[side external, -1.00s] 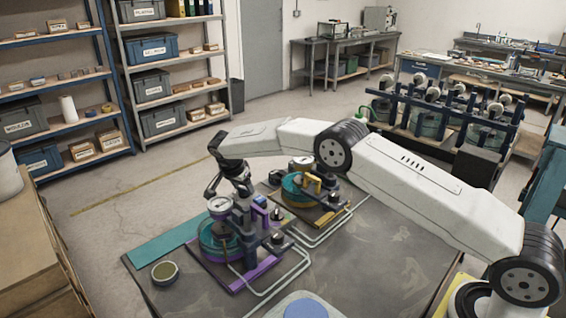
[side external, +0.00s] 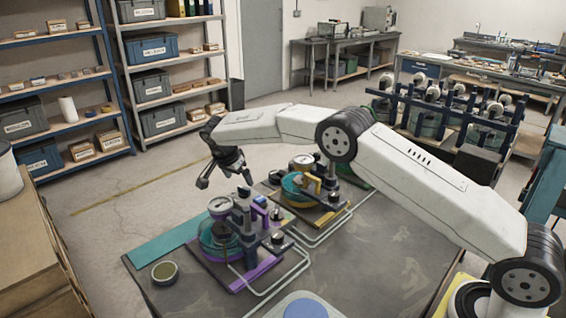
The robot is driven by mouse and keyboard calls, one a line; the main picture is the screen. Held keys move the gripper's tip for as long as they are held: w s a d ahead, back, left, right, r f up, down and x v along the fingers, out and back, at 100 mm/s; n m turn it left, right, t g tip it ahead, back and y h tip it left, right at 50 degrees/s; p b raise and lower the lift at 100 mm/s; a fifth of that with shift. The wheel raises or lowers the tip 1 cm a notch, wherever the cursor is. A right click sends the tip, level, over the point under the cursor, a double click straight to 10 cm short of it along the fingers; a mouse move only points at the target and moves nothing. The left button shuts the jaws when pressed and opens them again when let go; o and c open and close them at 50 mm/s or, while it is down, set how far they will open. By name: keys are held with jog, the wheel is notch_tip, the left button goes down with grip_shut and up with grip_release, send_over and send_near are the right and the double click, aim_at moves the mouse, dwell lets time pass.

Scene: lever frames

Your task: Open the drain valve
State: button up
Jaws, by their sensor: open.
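Two lever frames stand on the dark table. The nearer one, the purple lever frame (side external: 258,270), has a round gauge (side external: 221,205), a teal vessel and dark posts with purple parts. I cannot tell which part is the drain valve. My gripper (side external: 223,187) is open and empty, pointing down above and behind the purple frame's gauge. It appears clear of both frames.
A small round dish (side external: 164,272) sits at the table's left, beside a teal strip (side external: 163,243). Pale bent pipes (side external: 284,277) run along the right of the purple frame. The table (side external: 375,252) is bare at the front right.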

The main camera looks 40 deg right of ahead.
jog(key=v, duration=0.3)
dwell(0.8)
jog(key=s+d+n+y, duration=0.1)
jog(key=s+n, duration=0.6)
jog(key=s, duration=1.1)
jog(key=s+f+n+t+y, duration=0.1)
jog(key=s+n+y, duration=0.2)
jog(key=s+n, duration=0.5)
jog(key=s, duration=1)
jog(key=shift+d+t, duration=0.3)
jog(key=shift+d, duration=0.1)
